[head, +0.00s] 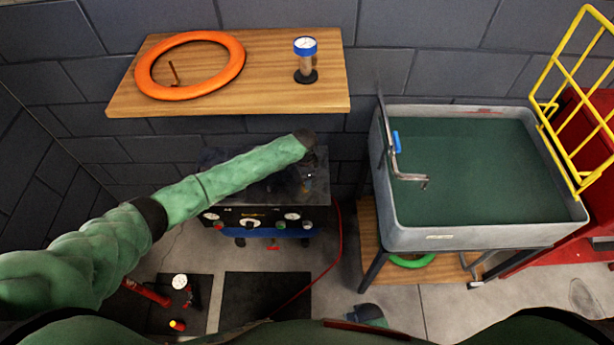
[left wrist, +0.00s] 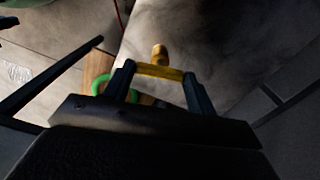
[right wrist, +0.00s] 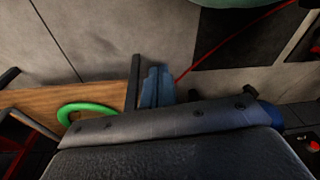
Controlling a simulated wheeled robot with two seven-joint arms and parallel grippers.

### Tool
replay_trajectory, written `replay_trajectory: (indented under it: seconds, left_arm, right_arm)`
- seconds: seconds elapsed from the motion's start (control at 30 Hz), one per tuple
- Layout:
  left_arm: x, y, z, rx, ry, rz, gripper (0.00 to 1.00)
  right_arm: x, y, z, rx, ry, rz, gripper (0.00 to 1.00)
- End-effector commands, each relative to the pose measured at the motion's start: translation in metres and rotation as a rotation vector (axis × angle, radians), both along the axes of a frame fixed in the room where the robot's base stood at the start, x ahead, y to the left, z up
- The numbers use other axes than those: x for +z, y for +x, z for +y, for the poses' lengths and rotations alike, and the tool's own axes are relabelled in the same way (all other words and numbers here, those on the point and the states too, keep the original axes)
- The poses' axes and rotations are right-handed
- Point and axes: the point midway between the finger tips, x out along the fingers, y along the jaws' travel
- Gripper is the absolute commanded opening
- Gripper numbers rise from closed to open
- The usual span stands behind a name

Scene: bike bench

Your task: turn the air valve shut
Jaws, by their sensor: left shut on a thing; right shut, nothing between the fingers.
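The air valve shows in the left wrist view as a yellow handle (left wrist: 160,71) with a brass-coloured round end (left wrist: 159,52). My left gripper (left wrist: 160,78) is shut on the yellow handle, one finger at each end of it. In the head view my left arm reaches over the dark air compressor (head: 262,214), and the left gripper is mostly hidden at its right end. The valve cannot be made out there. My right gripper (right wrist: 157,88) is shut and empty, low over the floor, away from the compressor.
A grey water tub (head: 440,238) stands to the right. A red hose (head: 322,272) runs across the floor past a black mat (head: 262,290).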

Motion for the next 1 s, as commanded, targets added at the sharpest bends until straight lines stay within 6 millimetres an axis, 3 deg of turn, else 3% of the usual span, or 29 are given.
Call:
replay_trajectory:
  seconds: [0.5, 0.97, 1.0]
  left_arm:
    - [0.0, -0.002, -0.002, -0.207, -0.003, 0.003, 0.34]
    - [0.0, -0.002, -0.002, -0.217, -0.004, 0.002, 0.34]
    - [0.0, -0.002, -0.002, -0.217, -0.004, 0.002, 0.64]
  right_arm:
    - [0.006, 0.003, -0.016, 0.007, -0.019, 0.0, 0.0]
    - [0.006, 0.001, -0.002, 0.001, -0.001, 0.002, 0.0]
    - [0.006, 0.001, 0.0, 0.0, 0.0, 0.002, 0.0]
